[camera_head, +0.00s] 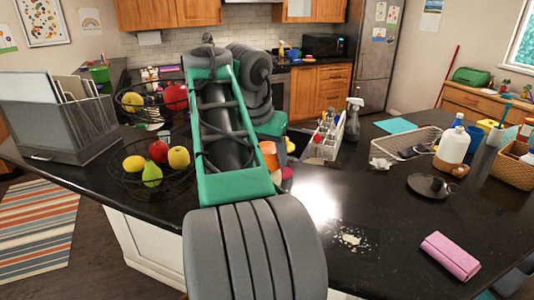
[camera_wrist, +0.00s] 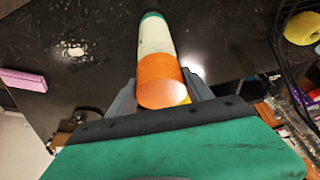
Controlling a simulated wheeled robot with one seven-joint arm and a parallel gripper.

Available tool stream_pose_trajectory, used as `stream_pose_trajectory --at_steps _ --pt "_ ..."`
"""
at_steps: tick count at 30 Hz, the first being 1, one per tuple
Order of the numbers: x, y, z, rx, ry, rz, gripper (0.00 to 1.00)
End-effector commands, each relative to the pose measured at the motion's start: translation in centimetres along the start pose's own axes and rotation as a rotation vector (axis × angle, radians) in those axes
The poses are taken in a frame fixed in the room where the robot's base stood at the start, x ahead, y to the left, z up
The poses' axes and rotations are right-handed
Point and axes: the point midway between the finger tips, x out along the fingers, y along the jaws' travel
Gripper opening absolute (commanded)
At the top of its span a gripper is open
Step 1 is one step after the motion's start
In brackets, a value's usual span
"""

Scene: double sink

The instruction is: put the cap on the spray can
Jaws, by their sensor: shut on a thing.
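In the wrist view my gripper (camera_wrist: 161,92) is closed around the orange cap (camera_wrist: 160,72), with one grey finger on each side. The cap's round end faces the camera. The spray can (camera_wrist: 154,36) has a cream body and a teal far end. It is in line with the cap and stretches away from the camera. No gap shows between cap and can, but I cannot tell whether the cap is seated. In the head view my arm hides most of this area. An orange piece (camera_head: 269,154), probably the cap, shows beside the arm.
A wire fruit basket (camera_head: 125,180) is left of my arm. A caddy (camera_head: 325,140) with a spray bottle (camera_head: 353,118) stands behind at the right. A wire rack (camera_head: 408,144), white jug (camera_head: 453,147) and pink case (camera_head: 450,256) are farther right.

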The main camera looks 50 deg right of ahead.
Motion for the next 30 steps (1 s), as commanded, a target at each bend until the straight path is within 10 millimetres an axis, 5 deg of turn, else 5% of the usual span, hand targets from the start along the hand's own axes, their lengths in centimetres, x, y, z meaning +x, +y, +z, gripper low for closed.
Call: stream_pose_trajectory --at_steps 13,14,23,30 --pt "0.03 0.01 0.02 0.001 0.000 0.000 0.22" --pt "0.03 0.01 0.02 0.001 0.000 0.000 0.60" --pt "0.03 0.00 0.01 0.000 0.000 0.000 0.85" --pt "0.03 0.00 0.02 0.000 0.000 0.000 0.90"
